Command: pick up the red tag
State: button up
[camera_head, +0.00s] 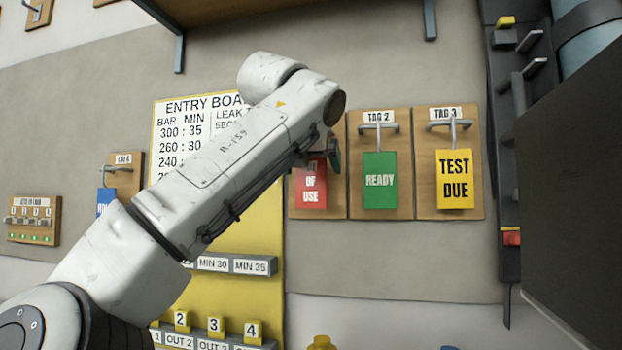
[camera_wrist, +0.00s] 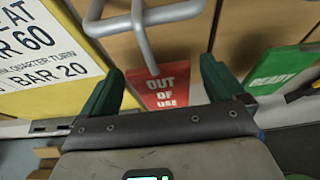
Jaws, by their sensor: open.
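The red tag (camera_head: 311,186), lettered "OUT OF USE", hangs on a wooden board on the wall, left of the green tag. My arm hides its upper left part in the head view. In the wrist view the red tag (camera_wrist: 165,88) hangs below a grey metal hook (camera_wrist: 145,25). My gripper (camera_wrist: 165,85) is open, with one green finger on each side of the tag in the picture. I cannot tell whether either finger touches it. In the head view my arm mostly hides the gripper.
A green "READY" tag (camera_head: 380,181) and a yellow "TEST DUE" tag (camera_head: 455,179) hang on hooks to the right. The yellow entry board (camera_head: 240,300) is behind my arm at left. A dark rack (camera_head: 505,150) stands at far right.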

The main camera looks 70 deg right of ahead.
jog(key=shift+d+f, duration=0.15)
jog(key=shift+d, duration=0.2)
jog(key=c, duration=1)
